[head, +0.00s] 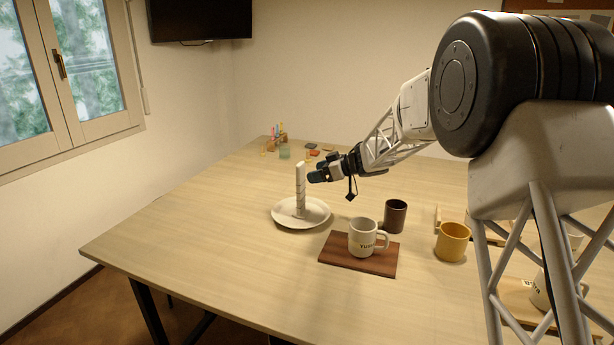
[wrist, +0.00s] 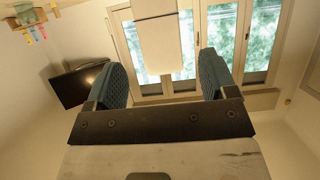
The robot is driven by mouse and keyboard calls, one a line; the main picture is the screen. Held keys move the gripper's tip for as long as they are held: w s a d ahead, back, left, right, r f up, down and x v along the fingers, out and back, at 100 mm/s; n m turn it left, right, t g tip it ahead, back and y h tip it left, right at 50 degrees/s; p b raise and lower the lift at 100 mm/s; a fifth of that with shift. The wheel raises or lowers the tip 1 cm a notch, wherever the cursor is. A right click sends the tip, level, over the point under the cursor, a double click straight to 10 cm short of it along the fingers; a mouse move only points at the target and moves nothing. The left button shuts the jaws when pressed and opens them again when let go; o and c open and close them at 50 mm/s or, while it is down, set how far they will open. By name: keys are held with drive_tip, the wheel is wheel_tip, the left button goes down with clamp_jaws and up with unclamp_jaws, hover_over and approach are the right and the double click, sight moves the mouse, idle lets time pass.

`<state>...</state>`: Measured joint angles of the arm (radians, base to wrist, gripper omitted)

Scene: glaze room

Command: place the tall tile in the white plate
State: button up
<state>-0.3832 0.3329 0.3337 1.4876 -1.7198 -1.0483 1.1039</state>
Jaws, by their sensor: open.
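The tall tile (head: 300,188) is a slim, pale upright piece with thin bands across it. It stands on end in the white plate (head: 315,219), on the left half of the table. My gripper (head: 316,177) is open just to the right of the tile's upper part, apart from it. In the wrist view the tile (wrist: 157,48) shows ahead, in line with the gap between my two blue fingers (wrist: 163,68), and neither finger touches it. The plate cannot be made out in the wrist view.
A white mug (head: 362,239) stands on a dark wooden board (head: 340,252), right of the plate. A dark cup (head: 395,216) and a yellow mug (head: 452,242) stand further right. A greenish glass (head: 284,152) and small items are at the back. The table's left front is clear.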

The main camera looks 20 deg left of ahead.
drive_tip(key=shift+v, duration=1.7)
drive_tip(key=d+r+m+t, duration=0.3)
drive_tip(key=d+r+t, duration=0.3)
drive_tip(key=d+r, duration=0.15)
drive_tip(key=s+d+r+m+t+h, duration=0.2)
drive_tip(key=s+d+r+m+h, duration=0.15)
drive_tip(key=d, duration=0.45)
drive_tip(key=s+d+r+m+t+h, duration=0.2)
drive_tip(key=s+d+t+h, duration=0.15)
drive_tip(key=d, duration=0.55)
drive_tip(key=s+d+r+m+t+h, duration=0.1)
drive_tip(key=s+d+r+m+h, duration=0.2)
drive_tip(key=d, duration=0.5)
drive_tip(key=s+d+f+m+g+h, duration=0.25)
drive_tip(key=s+d, duration=0.35)
drive_tip(key=s, duration=0.3)
drive_tip(key=s+d+f+m+g+h, duration=0.1)
drive_tip(key=s+d+f+m+h, duration=0.15)
drive_tip(key=s+d, duration=0.6)
drive_tip(key=s+f+m+g, duration=0.1)
drive_tip(key=s+f+g, duration=0.2)
drive_tip(key=s, duration=1)
drive_tip(key=s+f+g+y, duration=0.1)
drive_tip(key=s+f+g, duration=0.2)
drive_tip(key=s, duration=1.1)
wheel_tip(320, 180, down, 3)
drive_tip(key=shift+d+f+m, duration=0.1)
drive_tip(key=shift+d+m, duration=0.1)
drive_tip(key=shift+m, duration=0.15)
